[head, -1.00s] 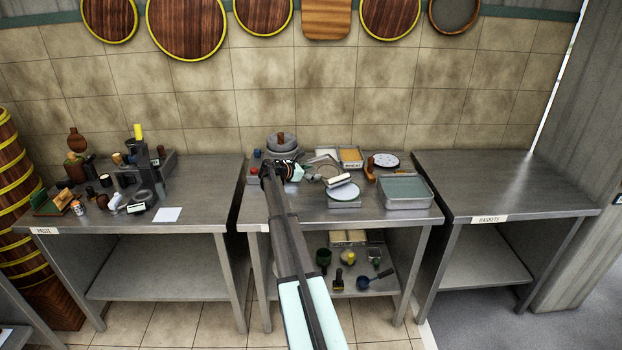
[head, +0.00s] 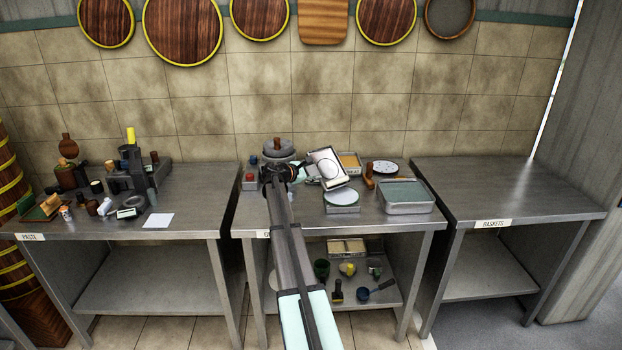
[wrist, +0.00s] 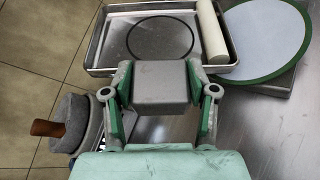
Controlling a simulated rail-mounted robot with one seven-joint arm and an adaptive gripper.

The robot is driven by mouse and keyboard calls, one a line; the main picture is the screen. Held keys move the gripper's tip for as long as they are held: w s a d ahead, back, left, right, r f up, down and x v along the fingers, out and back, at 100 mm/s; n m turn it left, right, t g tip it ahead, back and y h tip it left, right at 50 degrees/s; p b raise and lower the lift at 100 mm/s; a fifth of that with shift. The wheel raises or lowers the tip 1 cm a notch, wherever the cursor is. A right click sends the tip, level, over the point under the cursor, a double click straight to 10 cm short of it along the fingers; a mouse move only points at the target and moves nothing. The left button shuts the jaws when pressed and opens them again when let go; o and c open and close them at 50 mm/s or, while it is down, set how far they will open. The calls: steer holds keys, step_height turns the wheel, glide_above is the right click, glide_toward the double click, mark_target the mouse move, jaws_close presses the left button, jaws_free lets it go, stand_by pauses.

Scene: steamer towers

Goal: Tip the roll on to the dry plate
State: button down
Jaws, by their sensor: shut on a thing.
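My gripper (wrist: 162,85) is shut on a grey block at the near edge of a shallow metal tray (wrist: 90,50). A thin black ring (wrist: 160,38) lies in the tray. The pale cylindrical roll (wrist: 210,30) lies along the tray's right side in the wrist view, close to a round pale plate with a green rim (wrist: 262,38). In the head view the tray (head: 327,156) is steeply tilted above and left of the plate (head: 341,197), which sits on a low grey block.
A grey stone mill (wrist: 72,122) with a wooden handle stands left of my gripper. A grey-green pan (head: 406,209) and a speckled round plate (head: 385,167) are to the right. The right table (head: 510,185) is bare.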

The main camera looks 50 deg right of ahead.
steer(key=shift+s+a+r+m+t+b, duration=0.1)
steer(key=shift+s+r+m+t+b, duration=0.25)
steer(key=shift+b, duration=0.65)
steer(key=shift+r, duration=0.1)
steer(key=shift+s+m, duration=0.15)
steer(key=shift+m, duration=0.1)
stand_by(0.4)
steer(key=shift+s+a+r+m+h+b, duration=0.15)
steer(key=shift+s+m+h+b, duration=0.15)
steer(key=shift+b, duration=0.65)
steer(key=shift+r, duration=0.1)
